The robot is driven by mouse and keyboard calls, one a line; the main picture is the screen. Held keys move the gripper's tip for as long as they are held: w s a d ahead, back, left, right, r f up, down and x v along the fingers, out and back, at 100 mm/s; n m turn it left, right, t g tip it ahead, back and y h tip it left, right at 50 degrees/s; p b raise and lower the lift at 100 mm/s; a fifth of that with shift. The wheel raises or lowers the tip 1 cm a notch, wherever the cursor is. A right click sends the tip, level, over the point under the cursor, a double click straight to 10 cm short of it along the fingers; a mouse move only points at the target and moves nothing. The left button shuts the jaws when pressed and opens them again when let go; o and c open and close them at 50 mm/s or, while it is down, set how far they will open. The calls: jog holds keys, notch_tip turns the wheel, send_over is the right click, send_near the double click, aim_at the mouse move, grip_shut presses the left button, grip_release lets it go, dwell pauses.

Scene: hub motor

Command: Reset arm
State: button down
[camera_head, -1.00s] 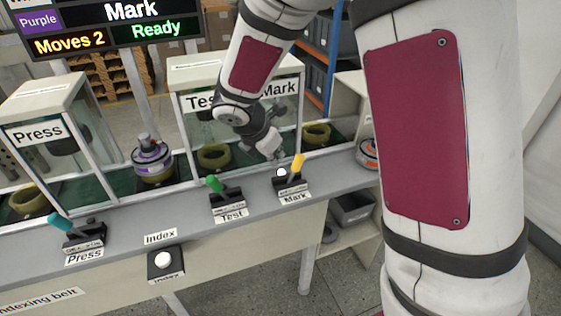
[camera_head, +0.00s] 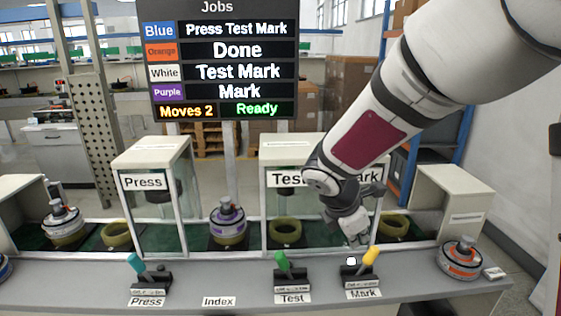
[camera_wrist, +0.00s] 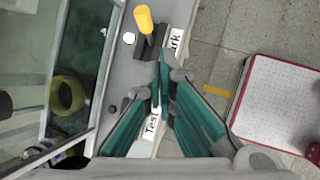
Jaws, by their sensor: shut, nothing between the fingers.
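My gripper (camera_head: 358,238) hangs at the end of my arm just above the bench, over the area of the Mark lever (camera_head: 369,258). The lever has a yellow handle on a black base with a Mark label. In the wrist view my gripper (camera_wrist: 160,75) shows its teal fingers closed together with nothing between them. The yellow handle (camera_wrist: 143,19) lies beyond the fingertips there, apart from them. The green Test lever (camera_head: 283,265) stands to the left, and the teal Press lever (camera_head: 137,263) farther left.
A jobs board (camera_head: 224,60) stands behind the bench. The belt carries a purple-banded motor (camera_head: 228,224) and olive rings (camera_head: 286,232). Glass-sided stations (camera_head: 150,182) rise over it. An orange-banded motor (camera_head: 461,260) sits at the right of the grey bench.

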jog(key=s+d+r+m+y, duration=0.1)
jog(key=s+r+m, duration=0.3)
jog(key=s+m, duration=0.25)
jog(key=s+d+r+m, duration=0.2)
jog(key=s+r+m, duration=0.3)
jog(key=s, duration=0.3)
jog(key=s+a+r+m+y, duration=0.1)
jog(key=s+a+m+y, duration=0.2)
jog(key=s+m, duration=0.6)
jog(key=s+y, duration=0.1)
jog(key=s, duration=0.1)
jog(key=shift+s+a+r+t, duration=0.2)
jog(key=shift+s+a+t, duration=0.1)
jog(key=shift+a, duration=0.1)
